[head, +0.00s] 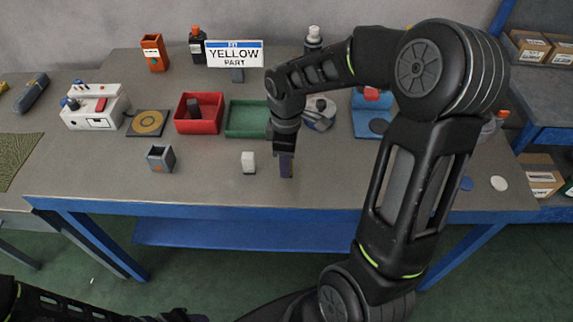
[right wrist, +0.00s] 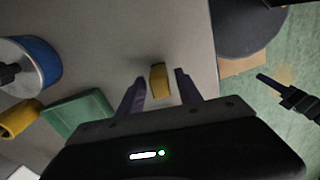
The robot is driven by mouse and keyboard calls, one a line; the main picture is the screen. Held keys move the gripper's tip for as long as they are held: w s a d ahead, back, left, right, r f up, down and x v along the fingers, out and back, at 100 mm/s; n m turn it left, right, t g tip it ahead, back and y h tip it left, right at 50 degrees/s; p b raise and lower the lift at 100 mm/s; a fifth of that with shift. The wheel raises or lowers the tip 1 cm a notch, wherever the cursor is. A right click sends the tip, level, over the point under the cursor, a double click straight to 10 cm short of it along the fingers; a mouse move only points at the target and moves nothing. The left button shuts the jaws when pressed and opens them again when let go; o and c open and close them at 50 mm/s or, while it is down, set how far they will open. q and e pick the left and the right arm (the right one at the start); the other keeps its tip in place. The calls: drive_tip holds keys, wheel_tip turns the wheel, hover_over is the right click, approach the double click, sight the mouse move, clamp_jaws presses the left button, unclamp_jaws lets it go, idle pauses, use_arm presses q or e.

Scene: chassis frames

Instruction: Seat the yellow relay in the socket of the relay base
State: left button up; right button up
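The yellow relay (right wrist: 158,80) shows in the right wrist view between the two fingers of my right gripper (right wrist: 160,86), with a gap on each side. In the head view the right gripper (head: 286,167) points down at the table's front part, and the relay is hidden behind its near finger. A small grey open-topped block (head: 160,158), possibly the relay base, stands at the front left; I cannot confirm its socket. Parts of my left arm show at the bottom left of the head view, and its fingers cannot be made out clearly.
A white block (head: 248,162) stands just left of the right gripper. Behind are a red bin (head: 199,127), a green tray (head: 246,133) and a sign reading "YELLOW PART" (head: 234,54). A white box (head: 95,107) stands at the left. The front strip between the grey and white blocks is clear.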

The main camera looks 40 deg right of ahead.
clamp_jaws()
idle(0.5)
wheel_tip(320, 180, up, 10)
drive_tip(key=shift+r+b, duration=0.1)
drive_tip(key=shift+b, duration=0.4)
idle(0.5)
